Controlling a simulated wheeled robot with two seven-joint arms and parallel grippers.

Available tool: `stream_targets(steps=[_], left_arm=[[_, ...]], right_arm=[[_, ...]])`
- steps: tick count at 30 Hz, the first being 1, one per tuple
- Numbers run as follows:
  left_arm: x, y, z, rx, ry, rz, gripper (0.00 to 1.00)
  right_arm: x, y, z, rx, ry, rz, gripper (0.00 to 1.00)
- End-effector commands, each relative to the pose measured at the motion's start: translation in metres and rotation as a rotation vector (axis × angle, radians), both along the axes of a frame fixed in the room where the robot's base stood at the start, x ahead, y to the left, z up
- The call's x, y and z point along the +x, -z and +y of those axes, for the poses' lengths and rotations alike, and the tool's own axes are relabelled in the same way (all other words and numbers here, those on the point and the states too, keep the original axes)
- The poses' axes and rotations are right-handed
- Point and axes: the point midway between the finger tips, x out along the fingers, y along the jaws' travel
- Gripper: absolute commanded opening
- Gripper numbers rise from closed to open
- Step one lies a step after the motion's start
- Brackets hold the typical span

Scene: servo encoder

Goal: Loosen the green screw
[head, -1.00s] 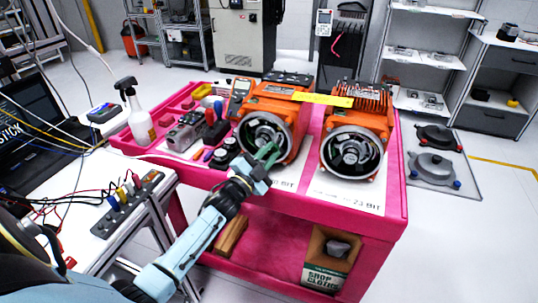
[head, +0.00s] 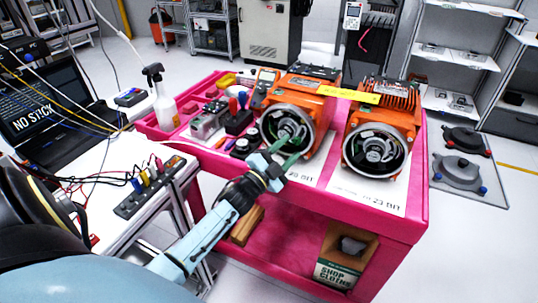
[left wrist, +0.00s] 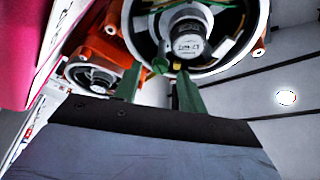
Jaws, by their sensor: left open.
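Two orange servo motors stand on the pink cart, the left motor (head: 308,90) and the right motor (head: 388,118). Each has a round open end with an encoder inside. My left gripper (head: 284,157) is just in front of the lower part of the left motor's open end. In the left wrist view its green fingers (left wrist: 155,85) are apart with nothing clearly between them. A small green screw head (left wrist: 160,65) shows just beyond the fingers, beside the dark labelled encoder (left wrist: 187,40). Whether a finger touches it I cannot tell. My right gripper is not in view.
The pink cart (head: 416,200) has a yellow strip (head: 348,96) lying across the motors. A spray bottle (head: 163,100) and several tools stand at its left. A bench with a terminal strip (head: 150,188) and cables is at left.

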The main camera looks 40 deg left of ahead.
Motion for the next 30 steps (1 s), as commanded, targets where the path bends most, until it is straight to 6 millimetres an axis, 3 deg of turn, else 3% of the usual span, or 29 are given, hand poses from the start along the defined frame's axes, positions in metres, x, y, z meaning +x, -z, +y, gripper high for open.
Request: stream_targets(steps=[9,15,28,30], left_arm=[[-0.069,0.018,0.005,0.0,-0.001,0.003,0.41],[-0.099,0.025,0.008,-0.001,-0.002,0.002,0.41],[-0.11,0.026,0.009,-0.001,-0.002,-0.001,0.41],[-0.11,0.028,0.009,-0.002,-0.002,0.003,0.34]], right_arm=[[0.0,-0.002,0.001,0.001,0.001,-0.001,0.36],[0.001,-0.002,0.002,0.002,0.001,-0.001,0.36],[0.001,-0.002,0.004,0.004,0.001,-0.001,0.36],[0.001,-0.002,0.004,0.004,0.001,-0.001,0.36]])
